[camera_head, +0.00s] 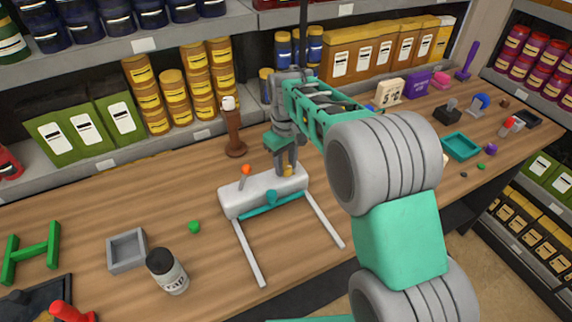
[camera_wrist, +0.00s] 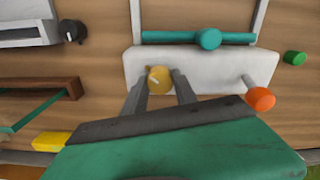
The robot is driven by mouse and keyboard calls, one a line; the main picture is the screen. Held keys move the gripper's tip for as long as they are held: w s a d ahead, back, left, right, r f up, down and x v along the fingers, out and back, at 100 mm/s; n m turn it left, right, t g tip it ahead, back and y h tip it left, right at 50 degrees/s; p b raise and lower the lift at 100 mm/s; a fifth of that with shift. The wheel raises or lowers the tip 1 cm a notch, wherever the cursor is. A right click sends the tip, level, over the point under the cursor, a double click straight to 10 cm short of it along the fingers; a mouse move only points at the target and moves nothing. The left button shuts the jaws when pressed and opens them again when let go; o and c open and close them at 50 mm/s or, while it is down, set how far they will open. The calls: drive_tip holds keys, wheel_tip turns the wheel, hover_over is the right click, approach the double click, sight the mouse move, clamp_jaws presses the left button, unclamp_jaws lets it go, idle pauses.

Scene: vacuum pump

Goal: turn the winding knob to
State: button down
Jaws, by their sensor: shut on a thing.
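The white vacuum pump body (camera_head: 240,200) lies on the wooden bench, with a teal bar and knob (camera_head: 271,198) along its front side and two pale rails reaching toward the viewer. A yellow winding knob (camera_wrist: 159,79) sits on the pump's top; in the head view it is mostly hidden behind my fingers. My gripper (camera_wrist: 160,82) is shut on the yellow knob, one finger on each side. An orange-tipped lever (camera_head: 245,171) stands on the pump's left part. It shows at the right in the wrist view (camera_wrist: 260,98).
A brown post (camera_head: 233,130) stands behind the pump. A teal tray (camera_head: 461,147) is at the right. Bare bench lies between the rails.

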drive_tip(key=m, duration=0.4)
drive_tip(key=shift+r+m, duration=0.1)
drive_tip(key=shift+m, duration=0.2)
drive_tip(key=m, duration=0.4)
drive_tip(key=shift+m+b, duration=0.3)
drive_tip(key=shift+b, duration=0.05)
drive_tip(key=m, duration=0.3)
drive_tip(key=shift+m, duration=0.3)
drive_tip(key=m, duration=0.4)
drive_tip(key=shift+w+m, duration=0.1)
drive_tip(key=shift+m, duration=0.2)
drive_tip(key=m, duration=0.4)
drive_tip(key=shift+m, duration=0.3)
drive_tip(key=m, duration=0.3)
drive_tip(key=shift+m, duration=0.3)
drive_tip(key=m, duration=0.4)
drive_tip(key=shift+m, duration=0.3)
drive_tip(key=shift+m+b, duration=0.3)
drive_tip(key=shift+m, duration=1.6)
